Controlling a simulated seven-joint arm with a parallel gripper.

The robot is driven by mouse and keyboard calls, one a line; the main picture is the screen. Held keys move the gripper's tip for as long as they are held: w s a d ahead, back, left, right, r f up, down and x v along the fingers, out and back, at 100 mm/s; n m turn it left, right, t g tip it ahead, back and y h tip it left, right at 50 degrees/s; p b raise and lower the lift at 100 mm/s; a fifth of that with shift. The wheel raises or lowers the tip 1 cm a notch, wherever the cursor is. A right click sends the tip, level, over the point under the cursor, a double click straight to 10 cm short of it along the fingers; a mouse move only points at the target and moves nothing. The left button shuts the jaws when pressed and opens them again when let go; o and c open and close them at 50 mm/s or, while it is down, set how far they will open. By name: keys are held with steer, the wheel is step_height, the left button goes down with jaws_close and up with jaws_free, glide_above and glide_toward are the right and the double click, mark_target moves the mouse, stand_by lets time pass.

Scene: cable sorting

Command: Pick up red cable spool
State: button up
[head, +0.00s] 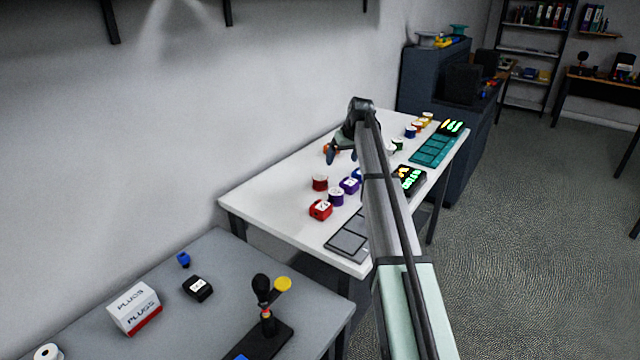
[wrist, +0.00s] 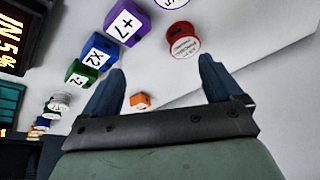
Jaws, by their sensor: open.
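The red cable spool (head: 320,183) stands on the white table, between my gripper and the red cube-shaped block in the head view. In the wrist view the red spool (wrist: 182,42), with a white printed label, is beyond the fingertips, near the top and right of centre. My gripper (head: 342,154) is above the table, farther back than the spool in the head view. In the wrist view its two dark blue fingers (wrist: 161,70) are wide apart with nothing between the tips. The spool is apart from both fingers.
A red block (head: 320,210), a purple spool (head: 336,197) and a purple block (head: 350,186) are close to the spool. Blue (wrist: 99,50), green (wrist: 78,74) and orange (wrist: 140,100) blocks are near my gripper. Several small spools and lit panels line the table's far side.

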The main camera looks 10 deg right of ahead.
mark_target(320, 177)
steer(key=w+a+n+y, duration=0.1)
steer(key=w+n, duration=0.2)
steer(key=w, duration=0.1)
steer(key=a+f+n, duration=0.2)
steer(key=f, duration=0.2)
steer(key=w+a+f+n+g, duration=0.1)
steer(key=a+f, duration=0.1)
steer(key=f, duration=0.1)
steer(key=w+a+f+n, duration=0.1)
steer(key=a+f+n, duration=0.1)
steer(key=f, duration=0.2)
steer(key=shift+f+n+g+y, duration=0.3)
steer(key=shift+f+y, duration=0.05)
steer(key=shift+y, duration=0.05)
stand_by(0.3)
steer(key=c, duration=1.2)
steer(key=shift+o, duration=0.2)
steer(key=shift+r, duration=0.15)
